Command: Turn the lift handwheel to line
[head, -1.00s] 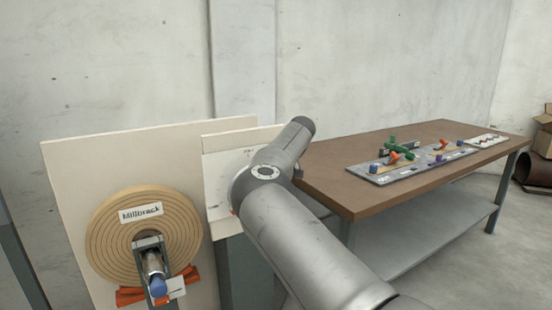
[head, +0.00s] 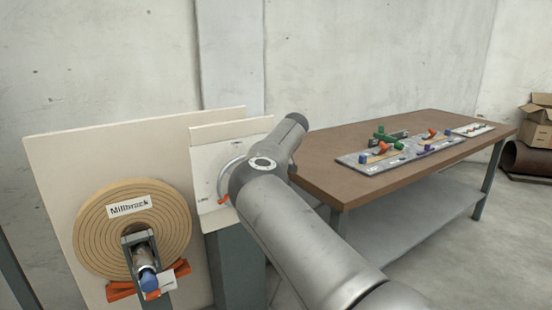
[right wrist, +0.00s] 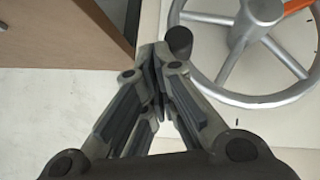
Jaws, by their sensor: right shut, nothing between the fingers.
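The lift handwheel (right wrist: 235,88) is a grey metal spoked wheel at the upper right of the right wrist view, on a pale panel. A dark round knob (right wrist: 178,42) shows at its left side. My right gripper (right wrist: 155,58) is shut and empty, its fingertips just left of the knob; I cannot tell whether they touch. An orange part (right wrist: 298,5) shows near the hub. In the head view only a thin arc of the wheel rim (head: 227,168) shows, the rest hidden behind my right arm. My left gripper is not in view.
A round "Millbrack" coil (head: 92,235) with a blue-ended shaft (head: 148,281) stands at left before a pale board. A brown-topped table (head: 330,180) at right holds a grey plate (head: 372,163) with coloured parts. Cardboard boxes (head: 536,125) stand far right.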

